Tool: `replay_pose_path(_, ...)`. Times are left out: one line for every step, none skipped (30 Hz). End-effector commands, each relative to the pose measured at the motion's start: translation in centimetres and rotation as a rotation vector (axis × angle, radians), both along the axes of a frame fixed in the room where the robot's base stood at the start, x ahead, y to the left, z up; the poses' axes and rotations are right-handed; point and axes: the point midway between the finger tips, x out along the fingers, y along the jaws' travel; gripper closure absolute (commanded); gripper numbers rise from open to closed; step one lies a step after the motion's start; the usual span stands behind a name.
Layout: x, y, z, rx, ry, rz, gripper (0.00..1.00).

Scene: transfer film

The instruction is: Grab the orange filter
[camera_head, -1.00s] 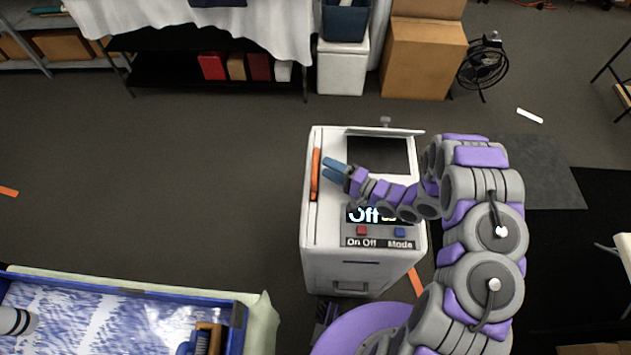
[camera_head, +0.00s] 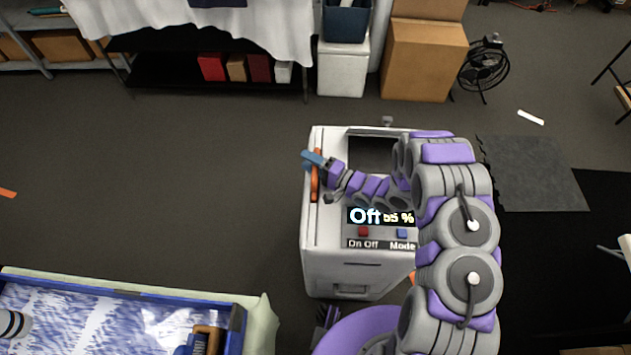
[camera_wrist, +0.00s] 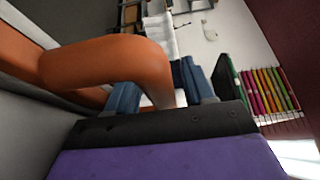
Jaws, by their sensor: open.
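The orange filter (camera_head: 315,188) is a narrow upright strip at the left side of the white machine's (camera_head: 335,262) top. My gripper (camera_head: 313,160) is over its far part and covers some of it. In the wrist view, the orange filter's curved handle (camera_wrist: 105,62) is large and close. One end of the handle bends down between the blue fingers of my gripper (camera_wrist: 162,86). The fingers are apart, on either side of it. I cannot tell whether they touch it.
The machine's display (camera_head: 380,216) reads "Off" with a percentage, above a red button (camera_head: 363,232) and a blue button (camera_head: 402,233). A blue-rimmed table (camera_head: 238,325) stands at the lower left. The floor left of the machine is clear.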

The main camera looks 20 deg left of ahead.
Motion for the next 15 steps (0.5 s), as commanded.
replay_pose_path(0.00,-0.03,0.00,0.000,0.000,0.000,0.47)
replay_pose_path(0.00,-0.05,0.00,0.000,0.000,0.000,0.47)
replay_pose_path(-0.01,-0.06,0.01,0.000,0.000,0.000,0.47)
replay_pose_path(-0.01,-0.06,0.01,0.000,0.000,0.000,0.48)
replay_pose_path(-0.01,-0.06,-0.01,-0.001,0.001,0.000,0.51)
replay_pose_path(-0.01,-0.06,-0.01,-0.001,0.001,0.000,0.55)
replay_pose_path(-0.01,-0.06,-0.01,-0.001,0.000,0.000,0.58)
replay_pose_path(-0.01,-0.06,-0.01,-0.001,0.000,0.000,0.61)
replay_pose_path(-0.02,-0.06,-0.02,-0.001,0.000,0.000,0.64)
replay_pose_path(-0.02,-0.06,-0.02,-0.001,0.000,0.000,0.67)
replay_pose_path(-0.02,-0.06,-0.03,-0.001,0.000,0.000,0.70)
replay_pose_path(-0.01,-0.05,-0.02,-0.001,0.000,0.000,0.74)
replay_pose_path(-0.02,-0.05,-0.04,-0.001,0.000,0.000,0.77)
replay_pose_path(-0.02,-0.05,-0.05,-0.001,0.001,0.000,0.80)
replay_pose_path(-0.01,-0.04,-0.06,-0.002,0.001,0.000,0.84)
